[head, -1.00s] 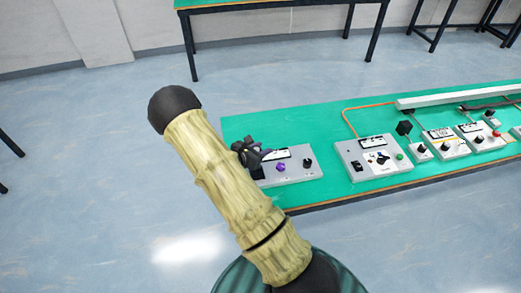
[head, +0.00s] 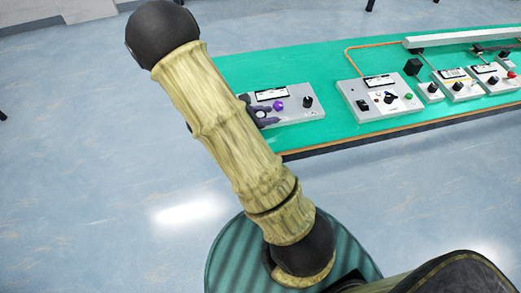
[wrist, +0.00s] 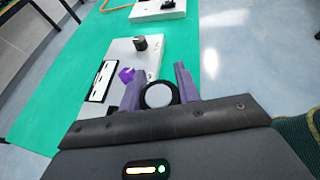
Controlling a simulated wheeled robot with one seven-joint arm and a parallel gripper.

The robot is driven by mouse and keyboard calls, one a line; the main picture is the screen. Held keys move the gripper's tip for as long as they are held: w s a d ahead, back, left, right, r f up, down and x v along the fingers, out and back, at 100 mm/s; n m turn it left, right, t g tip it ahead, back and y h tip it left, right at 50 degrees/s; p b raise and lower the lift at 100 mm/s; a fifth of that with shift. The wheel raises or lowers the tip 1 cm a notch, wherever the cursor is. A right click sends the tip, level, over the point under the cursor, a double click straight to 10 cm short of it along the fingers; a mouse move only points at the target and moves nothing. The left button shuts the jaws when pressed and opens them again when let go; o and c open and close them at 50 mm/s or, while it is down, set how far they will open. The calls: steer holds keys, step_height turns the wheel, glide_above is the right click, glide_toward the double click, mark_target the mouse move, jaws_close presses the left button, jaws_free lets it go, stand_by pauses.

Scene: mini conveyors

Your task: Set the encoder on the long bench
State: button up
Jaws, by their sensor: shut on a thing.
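My gripper (wrist: 160,92) has its two grey-purple fingers on either side of a round dark thing with a pale grey face, which I take for the encoder (wrist: 158,96). It is held between the fingers near the end of a grey control box (wrist: 143,65); I cannot tell whether it touches the bench. The long bench (head: 325,130) has a green top and runs off to the right.
The near grey box carries a purple knob (head: 278,105) and a black knob. A second control box (head: 378,98) and several smaller units stand to the right, with an orange cable (head: 347,60) and a white rail (head: 460,38) behind. Green surface is bare between the two boxes.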

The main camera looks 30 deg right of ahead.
steer(key=shift+s, duration=0.15)
steer(key=shift+f, duration=3.1)
steer(key=shift+f+b, duration=0.4)
steer(key=shift+f, duration=1.45)
steer(key=shift+f, duration=0.1)
steer(key=shift+f, duration=0.1)
steer(key=o, duration=1)
